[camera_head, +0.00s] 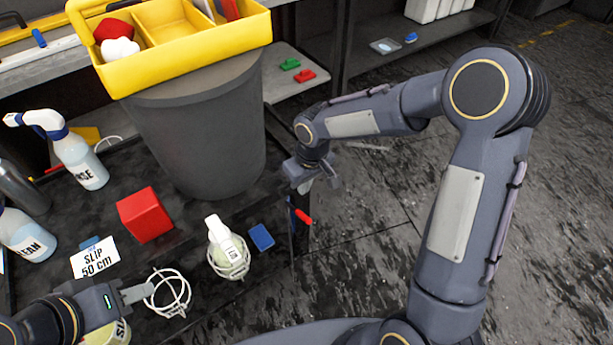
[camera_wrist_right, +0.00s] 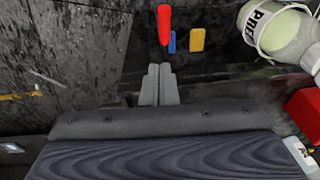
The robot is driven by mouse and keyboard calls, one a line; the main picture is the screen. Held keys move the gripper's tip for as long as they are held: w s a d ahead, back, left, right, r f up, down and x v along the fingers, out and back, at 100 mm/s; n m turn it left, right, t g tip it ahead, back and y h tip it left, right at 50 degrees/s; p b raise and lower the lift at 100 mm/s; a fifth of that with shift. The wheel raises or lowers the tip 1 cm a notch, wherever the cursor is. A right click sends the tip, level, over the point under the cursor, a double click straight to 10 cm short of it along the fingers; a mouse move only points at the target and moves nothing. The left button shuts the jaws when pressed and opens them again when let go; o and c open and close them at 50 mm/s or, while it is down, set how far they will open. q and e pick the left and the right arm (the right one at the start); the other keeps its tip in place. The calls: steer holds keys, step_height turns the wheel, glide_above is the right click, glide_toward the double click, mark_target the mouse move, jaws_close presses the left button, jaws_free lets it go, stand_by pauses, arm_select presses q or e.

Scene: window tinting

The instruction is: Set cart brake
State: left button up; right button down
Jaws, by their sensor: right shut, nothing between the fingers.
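The dark cart (camera_head: 190,235) stands at the left of the head view. A red-handled lever (camera_head: 303,216) is at its right edge, just below my right gripper (camera_head: 318,180). In the right wrist view the red handle (camera_wrist_right: 164,24) lies just beyond the tips of my right gripper (camera_wrist_right: 159,72). The fingers are together and empty, and I cannot tell whether they touch the lever. My left gripper (camera_head: 133,293) is at the lower left, by a white wire ring (camera_head: 167,292); its finger gap is unclear.
On the cart are a grey bin (camera_head: 205,135) under a yellow tray (camera_head: 180,60), a red block (camera_head: 145,215), spray bottles (camera_head: 80,160) and a "SLIP 50 cm" card (camera_head: 95,258). A bottle in a wire holder (camera_head: 228,255) hangs at the near edge.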

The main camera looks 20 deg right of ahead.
mark_target(298, 212)
steer(key=f, duration=0.2)
steer(key=s+f, duration=0.1)
steer(key=f, duration=0.1)
steer(key=f+b, duration=0.1)
steer(key=f, duration=0.1)
steer(key=shift+s+a+f, duration=0.15)
steer(key=shift+s+a, duration=0.1)
arm_select(q)
steer(key=shift+f, duration=0.7)
steer(key=shift+f, duration=0.1)
